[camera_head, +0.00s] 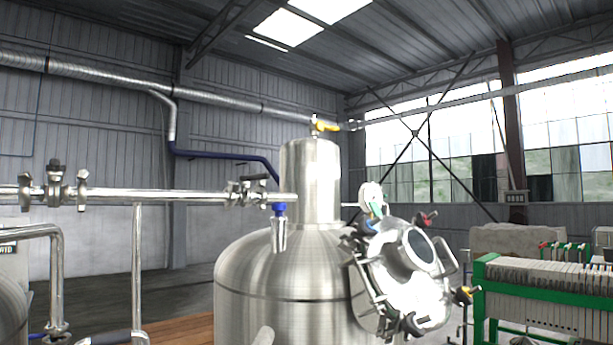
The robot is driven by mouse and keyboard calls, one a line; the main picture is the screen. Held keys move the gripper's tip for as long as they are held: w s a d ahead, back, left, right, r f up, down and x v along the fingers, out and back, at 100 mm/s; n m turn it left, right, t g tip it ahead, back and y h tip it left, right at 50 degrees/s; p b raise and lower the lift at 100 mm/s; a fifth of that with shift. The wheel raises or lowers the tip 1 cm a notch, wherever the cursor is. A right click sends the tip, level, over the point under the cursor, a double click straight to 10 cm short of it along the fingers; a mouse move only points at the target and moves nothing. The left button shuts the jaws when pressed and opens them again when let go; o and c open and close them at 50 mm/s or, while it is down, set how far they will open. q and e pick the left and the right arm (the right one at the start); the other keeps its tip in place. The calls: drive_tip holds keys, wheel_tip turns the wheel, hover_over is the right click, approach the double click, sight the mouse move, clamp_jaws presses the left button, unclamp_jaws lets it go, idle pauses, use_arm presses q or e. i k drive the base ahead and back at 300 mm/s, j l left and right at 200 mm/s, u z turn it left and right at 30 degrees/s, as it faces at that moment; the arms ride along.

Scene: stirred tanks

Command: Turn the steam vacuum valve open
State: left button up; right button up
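A large steel tank (275,262) with a domed top and a narrower steel neck (311,180) stands in the middle. A small valve with a yellow handle (325,126) sits on top of the neck. A valve with a dark handle (255,178) is on the horizontal steel pipe (160,195) left of the neck. I cannot tell which of these is the steam vacuum valve, as no label is readable. Neither of my grippers shows in the head view.
A round manway hatch (405,265) with several clamps and coloured knobs juts from the tank's right side. A green-framed filter press (535,295) stands at the right. Another clamped valve (55,185) is on the pipe at the left.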

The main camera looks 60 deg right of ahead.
sight(266, 175)
drive_tip(key=z, duration=1.65)
